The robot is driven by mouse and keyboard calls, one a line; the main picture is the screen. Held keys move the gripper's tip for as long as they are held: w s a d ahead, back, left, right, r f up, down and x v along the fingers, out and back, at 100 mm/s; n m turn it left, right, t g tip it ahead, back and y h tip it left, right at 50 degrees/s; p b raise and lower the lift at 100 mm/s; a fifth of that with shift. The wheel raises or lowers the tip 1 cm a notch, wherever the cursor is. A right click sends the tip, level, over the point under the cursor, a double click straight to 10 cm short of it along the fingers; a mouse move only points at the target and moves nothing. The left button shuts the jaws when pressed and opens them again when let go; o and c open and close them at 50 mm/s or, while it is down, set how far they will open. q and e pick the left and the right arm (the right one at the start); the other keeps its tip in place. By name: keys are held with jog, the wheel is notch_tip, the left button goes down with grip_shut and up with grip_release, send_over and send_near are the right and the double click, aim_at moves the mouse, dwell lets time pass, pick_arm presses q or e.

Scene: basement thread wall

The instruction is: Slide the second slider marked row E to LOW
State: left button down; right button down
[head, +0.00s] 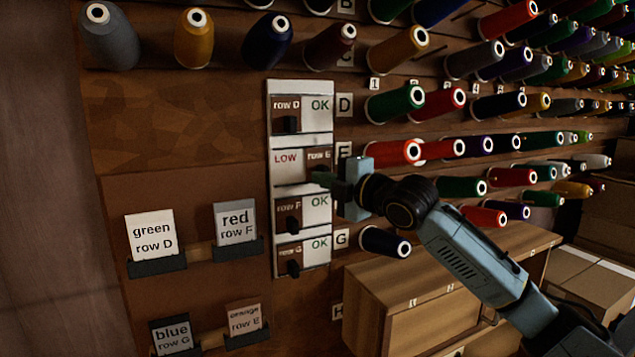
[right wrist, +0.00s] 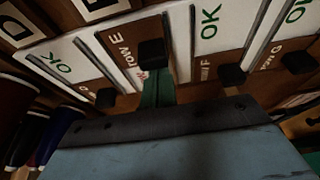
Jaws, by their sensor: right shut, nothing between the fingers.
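The slider panel (head: 301,139) hangs on the wooden wall with stacked rows D, E, F and G. The row E slider (head: 318,156) is the second from the top. Its brown plate sits at the right side, and red LOW shows uncovered at the left. In the right wrist view, the row E plate (right wrist: 122,50) carries a black knob (right wrist: 152,52). My right gripper (head: 322,177) is shut and empty at the right edge of row E. Its green fingertip (right wrist: 158,88) is close beside the knob; I cannot tell whether they touch. My left gripper is out of view.
The row D (head: 285,115), row F (head: 288,215) and row G (head: 289,257) sliders sit left, with green OK showing. Thread spools (head: 395,152) stick out of the wall to the right, near my right arm. Card holders (head: 157,265) are at lower left.

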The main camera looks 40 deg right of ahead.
jog(key=shift+d+r, duration=0.1)
jog(key=shift+r, duration=0.05)
jog(key=a+p, duration=0.2)
jog(key=a, duration=0.2)
jog(key=s+b, duration=0.4)
jog(key=s, duration=0.5)
jog(key=shift+d+b, duration=0.35)
jog(key=shift+d, duration=0.1)
jog(key=shift+f, duration=0.2)
